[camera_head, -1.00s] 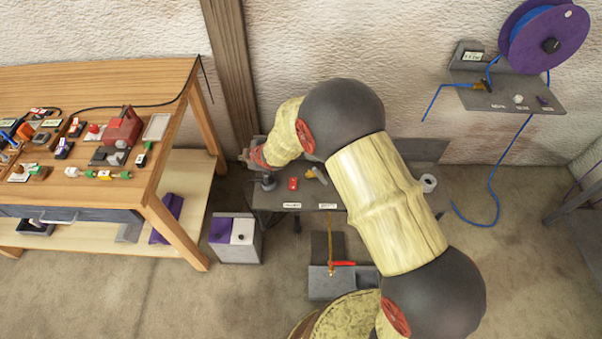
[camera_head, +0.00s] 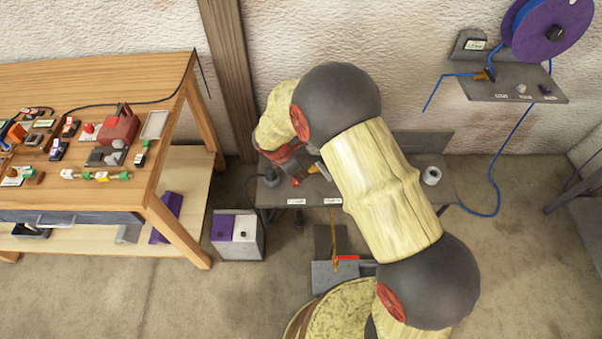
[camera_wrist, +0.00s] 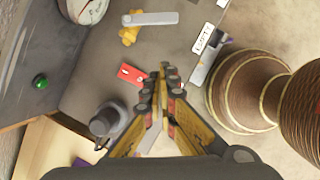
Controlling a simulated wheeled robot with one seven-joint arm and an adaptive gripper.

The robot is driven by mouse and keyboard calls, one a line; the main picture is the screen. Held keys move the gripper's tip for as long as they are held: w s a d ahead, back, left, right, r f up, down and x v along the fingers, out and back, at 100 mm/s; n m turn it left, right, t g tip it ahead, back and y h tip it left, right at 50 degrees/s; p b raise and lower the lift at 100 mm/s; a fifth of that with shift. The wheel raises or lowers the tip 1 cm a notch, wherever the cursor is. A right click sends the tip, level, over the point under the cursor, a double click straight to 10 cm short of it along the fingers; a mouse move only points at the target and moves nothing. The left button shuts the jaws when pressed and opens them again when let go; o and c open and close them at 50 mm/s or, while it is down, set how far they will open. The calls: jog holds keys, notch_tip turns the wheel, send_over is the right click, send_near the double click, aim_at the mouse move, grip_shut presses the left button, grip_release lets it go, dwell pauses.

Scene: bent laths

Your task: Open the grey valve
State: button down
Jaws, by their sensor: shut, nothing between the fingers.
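The grey valve is a small brass-yellow fitting with a flat grey lever (camera_wrist: 155,18). It lies on the grey bench top near the upper edge of the wrist view, the lever pointing right. In the head view its yellow body (camera_head: 315,168) shows just left of my arm, partly covered. My gripper (camera_wrist: 164,80) is shut and empty, its fingertips together over the bench, apart from the valve. In the head view my gripper (camera_head: 296,174) is partly hidden by my wrist. How the lever stands relative to the pipe is unclear.
A red plate (camera_wrist: 132,75) and a dark grey cylinder (camera_wrist: 108,121) are left of my fingers. A gauge (camera_wrist: 86,8) and a green button (camera_wrist: 40,81) are farther left. A white label (camera_wrist: 203,37) marks the bench edge. A red-handled fitting (camera_head: 347,258) stands below the bench.

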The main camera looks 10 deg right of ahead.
jog(key=b+x, duration=0.2)
jog(key=x, duration=0.5)
jog(key=shift+w+d+r+b, duration=0.1)
jog(key=shift+w+d+b, duration=0.15)
jog(key=shift+d, duration=0.35)
jog(key=shift+w+d+r+b, duration=0.15)
jog(key=shift+d+b, duration=0.15)
jog(key=shift+d, duration=0.3)
jog(key=shift+w+d, duration=0.2)
jog(key=shift+d, duration=0.35)
jog(key=shift+s+d+r+n+t+p, duration=0.1)
jog(key=shift+s+d+n+t+p, duration=0.15)
jog(key=shift+d+n+p, duration=0.4)
jog(key=shift+s+d+n+t+y+p, duration=0.1)
jog(key=shift+d+n+t+y+p, duration=0.25)
jog(key=shift+n, duration=0.45)
jog(key=shift+s+d+n+t+y+p, duration=0.1)
jog(key=shift+d+n+p, duration=0.3)
jog(key=shift+n, duration=0.35)
jog(key=d+n, duration=0.1)
jog(key=d+n+y+p, duration=0.1)
jog(key=n, duration=0.1)
jog(key=shift+w+t, duration=0.3)
jog(key=shift+t, duration=0.1)
jog(key=shift+w+d+p, duration=0.5)
jog(key=shift+d+p, duration=0.1)
jog(key=shift+d, duration=0.25)
jog(key=shift+w+d, duration=0.1)
jog(key=shift+d, duration=0.05)
